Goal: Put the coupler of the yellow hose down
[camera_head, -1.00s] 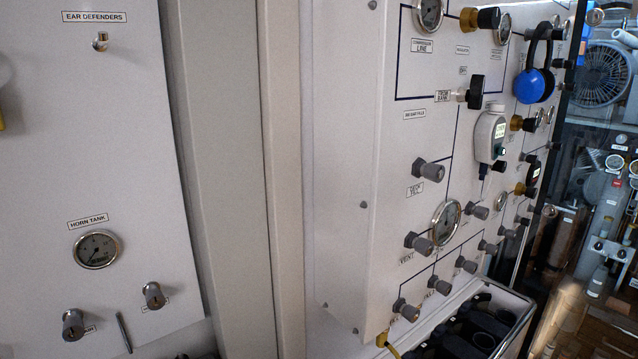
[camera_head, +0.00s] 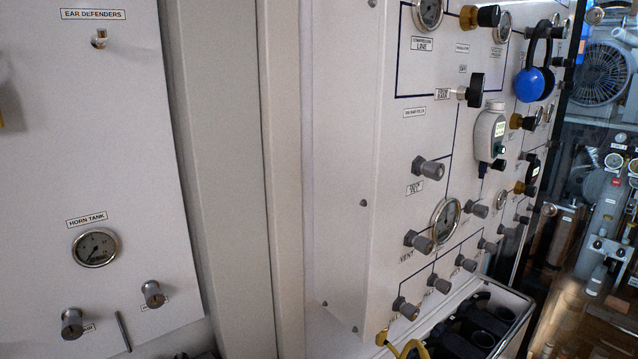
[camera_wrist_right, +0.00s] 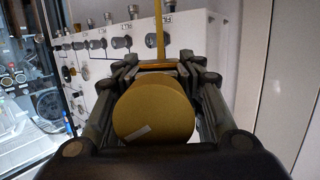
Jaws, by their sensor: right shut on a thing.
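The coupler (camera_wrist_right: 152,108), a wide yellow-brown cylinder with a pale mark on its end, sits between the fingers of my right gripper (camera_wrist_right: 158,72) in the right wrist view. The gripper is shut on it. The yellow hose (camera_wrist_right: 159,32) shows as a thin upright strip behind the coupler. In the head view, part of the yellow hose (camera_head: 412,349) curves at the bottom edge, below the panel's lower corner. The head view shows neither of my grippers.
The white panel (camera_head: 340,180) carries gauges, several grey fittings and blue ear defenders (camera_head: 534,84). A metal-rimmed bin (camera_head: 522,306) with dark round openings stands below it. A second panel (camera_head: 110,170) with the horn tank gauge (camera_head: 95,247) is at left.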

